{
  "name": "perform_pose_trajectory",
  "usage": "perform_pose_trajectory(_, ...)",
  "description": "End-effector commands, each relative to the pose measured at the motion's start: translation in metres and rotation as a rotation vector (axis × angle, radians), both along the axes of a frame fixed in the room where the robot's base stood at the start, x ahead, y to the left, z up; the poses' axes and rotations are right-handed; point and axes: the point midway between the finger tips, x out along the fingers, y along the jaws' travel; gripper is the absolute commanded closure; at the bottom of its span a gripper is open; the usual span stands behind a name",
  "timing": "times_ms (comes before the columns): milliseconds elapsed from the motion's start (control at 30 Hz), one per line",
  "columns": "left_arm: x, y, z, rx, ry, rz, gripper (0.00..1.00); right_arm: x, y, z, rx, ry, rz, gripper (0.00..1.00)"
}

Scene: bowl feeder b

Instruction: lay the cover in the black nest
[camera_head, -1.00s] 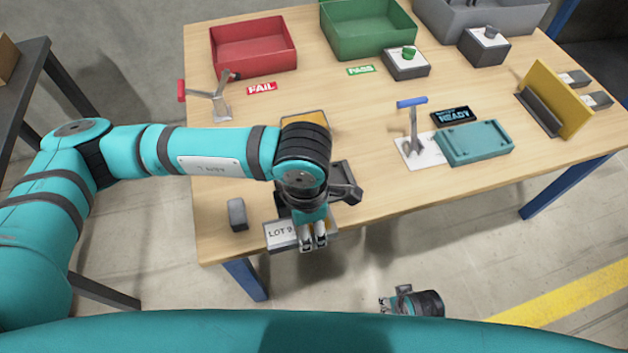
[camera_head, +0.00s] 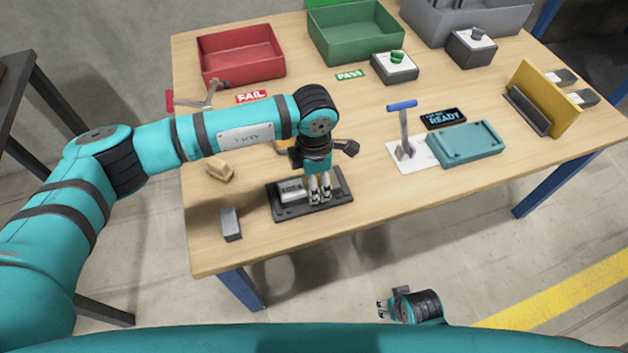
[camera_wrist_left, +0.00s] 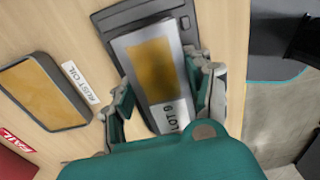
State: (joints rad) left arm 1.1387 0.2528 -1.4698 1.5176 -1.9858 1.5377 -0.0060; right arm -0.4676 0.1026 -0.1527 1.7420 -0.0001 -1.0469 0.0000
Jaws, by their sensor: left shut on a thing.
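The cover is a light grey plate with an amber window and a LOT 9 label. In the left wrist view the cover (camera_wrist_left: 152,62) lies between the fingers of my left gripper (camera_wrist_left: 165,95), which is shut on it. The black nest (camera_wrist_left: 112,18) shows behind and around the cover. In the head view my left gripper (camera_head: 319,198) points down over the black nest (camera_head: 335,205). Part of the cover (camera_head: 292,190) shows left of the fingers, within the nest's outline. I cannot tell whether it touches the nest's floor. My right gripper (camera_head: 381,308) is open and empty, off the table's front edge.
A grey block (camera_head: 231,224) and a tan block (camera_head: 220,171) stand left of the nest. The amber RUST OIL pad (camera_wrist_left: 45,90) is beside it. A lever clamp (camera_head: 403,135) and teal fixture (camera_head: 465,144) stand right. Red (camera_head: 240,72) and green bins (camera_head: 355,52) are behind.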

Motion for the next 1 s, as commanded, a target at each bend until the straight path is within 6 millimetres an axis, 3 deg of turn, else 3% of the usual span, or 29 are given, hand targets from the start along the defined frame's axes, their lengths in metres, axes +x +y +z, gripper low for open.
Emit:
perform_pose_trajectory(433,0.0004,-0.0006,-0.0013,-0.001,-0.003,0.000,0.94,0.0001,-0.0004,0.0041,0.000,-0.002,-0.001,0.60)
perform_pose_trajectory(467,0.0002,-0.0003,-0.0019,-0.001,-0.001,0.000,0.47,0.0005,-0.0004,0.0057,0.000,-0.003,-0.001,0.60)
perform_pose_trajectory(600,0.0001,-0.0003,-0.0015,-0.001,-0.001,0.000,0.28,0.0014,-0.0001,0.0100,0.001,-0.008,-0.001,0.60)
perform_pose_trajectory(633,0.0001,-0.0003,-0.0015,-0.001,-0.001,0.000,0.25,0.0014,-0.0001,0.0100,0.001,-0.008,-0.001,0.60)
perform_pose_trajectory(1000,0.0002,-0.0002,0.0013,-0.001,-0.001,0.000,0.25,0.0020,-0.0012,0.0085,0.000,-0.012,-0.001,0.60)
